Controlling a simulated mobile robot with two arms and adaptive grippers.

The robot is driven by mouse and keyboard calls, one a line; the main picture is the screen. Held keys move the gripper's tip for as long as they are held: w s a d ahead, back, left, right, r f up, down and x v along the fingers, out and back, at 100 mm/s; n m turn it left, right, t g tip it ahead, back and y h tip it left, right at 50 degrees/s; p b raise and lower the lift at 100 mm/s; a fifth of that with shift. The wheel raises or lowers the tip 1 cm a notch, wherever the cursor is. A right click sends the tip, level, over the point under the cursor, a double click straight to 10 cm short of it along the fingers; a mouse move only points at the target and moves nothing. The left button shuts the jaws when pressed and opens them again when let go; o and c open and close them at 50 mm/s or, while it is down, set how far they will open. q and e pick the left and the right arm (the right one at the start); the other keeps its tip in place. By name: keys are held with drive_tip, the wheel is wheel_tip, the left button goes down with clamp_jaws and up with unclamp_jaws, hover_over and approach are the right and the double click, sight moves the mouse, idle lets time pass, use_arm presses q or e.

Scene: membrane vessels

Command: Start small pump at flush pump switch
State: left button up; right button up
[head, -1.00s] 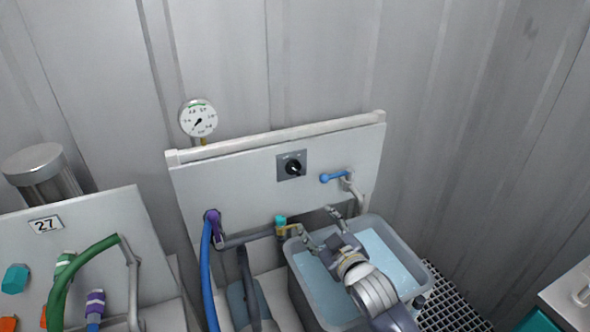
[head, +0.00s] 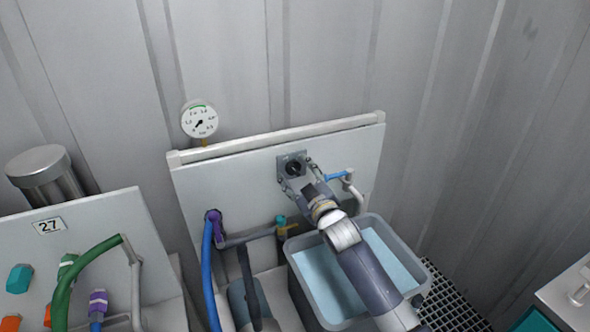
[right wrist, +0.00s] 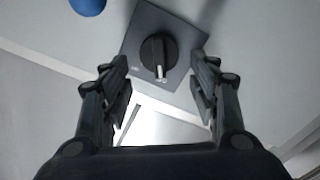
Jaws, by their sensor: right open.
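The flush pump switch is a black rotary knob (head: 293,167) on a dark square plate, mounted on the upright white panel (head: 235,180). In the right wrist view the knob (right wrist: 158,52) shows a light pointer mark, and its plate (right wrist: 140,28) looks turned. My right gripper (head: 296,174) is open at the switch, its two fingers on either side of the knob. In the right wrist view the fingertips (right wrist: 162,75) stand apart, with clear space between them and the knob; contact does not show. My left gripper is not in view.
A blue-handled valve (head: 337,176) sits right of the switch. A grey tub of water (head: 301,285) stands below, under my right arm. A pressure gauge (head: 200,119) rises above the panel. Blue (head: 208,275) and green (head: 70,280) hoses are at the left.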

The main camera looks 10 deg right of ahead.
drive_tip(key=shift+w+a, duration=0.2)
drive_tip(key=shift+w, duration=0.65)
drive_tip(key=c, duration=1)
